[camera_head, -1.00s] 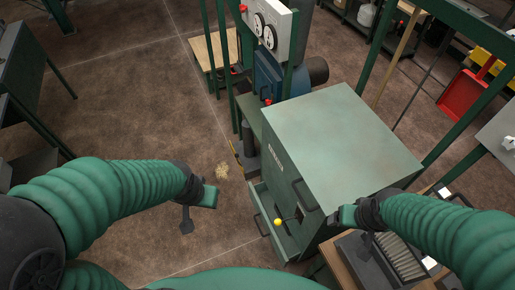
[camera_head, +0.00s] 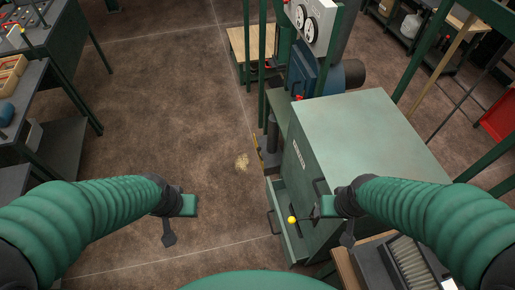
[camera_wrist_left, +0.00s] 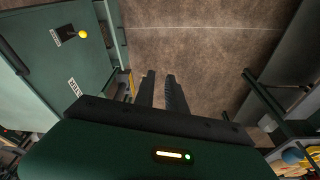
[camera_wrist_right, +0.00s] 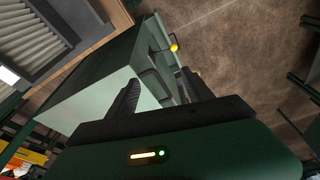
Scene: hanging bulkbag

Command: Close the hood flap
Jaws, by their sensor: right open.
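The pale green hood cabinet (camera_head: 365,135) stands right of centre in the head view. Its flap (camera_head: 298,245) hangs out from the lower front, tilted open, with a dark handle on its outer edge. A yellow ball knob (camera_head: 291,219) shows at the flap, and also in the left wrist view (camera_wrist_left: 82,34) and right wrist view (camera_wrist_right: 174,47). My right gripper (camera_head: 325,205) is open and empty beside the cabinet front, near a dark handle (camera_wrist_right: 155,85); I cannot tell if they touch. My left gripper (camera_head: 188,205) is over bare floor left of the flap, its fingers close together and empty.
A table with a brush-like item (camera_head: 408,262) stands at the lower right, close to my right arm. Green frame posts and a blue motor (camera_head: 305,68) are behind the cabinet. A workbench (camera_head: 40,80) is at the left.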

